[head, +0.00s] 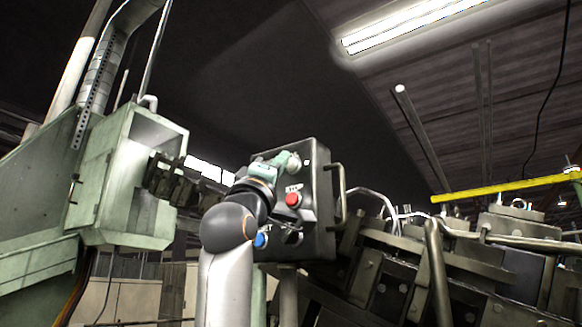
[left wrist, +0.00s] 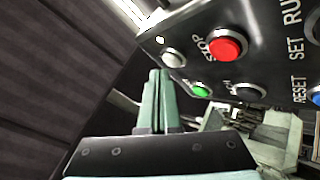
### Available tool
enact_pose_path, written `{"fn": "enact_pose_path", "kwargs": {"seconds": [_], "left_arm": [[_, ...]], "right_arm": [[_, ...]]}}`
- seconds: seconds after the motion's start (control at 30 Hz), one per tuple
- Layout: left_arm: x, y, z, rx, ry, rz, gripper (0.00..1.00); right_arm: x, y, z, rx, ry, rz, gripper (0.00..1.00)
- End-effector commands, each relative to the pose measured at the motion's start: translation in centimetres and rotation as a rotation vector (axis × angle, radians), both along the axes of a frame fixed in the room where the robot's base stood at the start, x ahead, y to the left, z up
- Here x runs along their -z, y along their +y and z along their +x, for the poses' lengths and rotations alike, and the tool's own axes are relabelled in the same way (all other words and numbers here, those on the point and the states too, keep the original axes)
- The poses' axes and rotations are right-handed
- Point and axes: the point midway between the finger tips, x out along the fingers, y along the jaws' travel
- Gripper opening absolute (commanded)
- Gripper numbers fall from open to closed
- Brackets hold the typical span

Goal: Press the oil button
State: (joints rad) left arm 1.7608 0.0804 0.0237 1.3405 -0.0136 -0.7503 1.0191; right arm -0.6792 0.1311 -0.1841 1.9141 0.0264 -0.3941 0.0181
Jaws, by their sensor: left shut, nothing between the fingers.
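The control box (head: 318,190) stands in the middle of the head view, with a red button (head: 293,199) and a blue button (head: 260,240) on its face. My left gripper (head: 290,162) is shut and empty at the upper part of this face. In the left wrist view, its teal fingers (left wrist: 160,78) point at the panel, with their tips close to a white button (left wrist: 173,59). I cannot tell whether they touch. A red button (left wrist: 227,46) marked STOP and a green button (left wrist: 201,91) are nearby. I cannot read an oil label. My right gripper is not in view.
A bar handle (head: 341,192) runs along the box's right side. Heavy machine parts (head: 400,265) fill the right, with a yellow bar (head: 500,188) above them. A pale green machine housing (head: 135,180) stands at left.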

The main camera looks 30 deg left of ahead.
Motion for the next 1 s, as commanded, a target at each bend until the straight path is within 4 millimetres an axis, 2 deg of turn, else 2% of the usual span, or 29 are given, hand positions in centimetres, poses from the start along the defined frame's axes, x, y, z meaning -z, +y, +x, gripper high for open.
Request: {"fn": "enact_pose_path", "kwargs": {"seconds": [0.37,0.8,1.0], "left_arm": [[0.0,0.0,-0.5,0.000,-0.002,0.000,0.00],[0.1,0.3,-4.6,0.000,-0.004,0.000,0.00],[0.0,0.4,-5.2,0.000,-0.001,0.001,0.00]], "right_arm": [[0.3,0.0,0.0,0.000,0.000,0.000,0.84],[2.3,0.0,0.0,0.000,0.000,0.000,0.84],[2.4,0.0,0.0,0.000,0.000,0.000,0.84]]}}
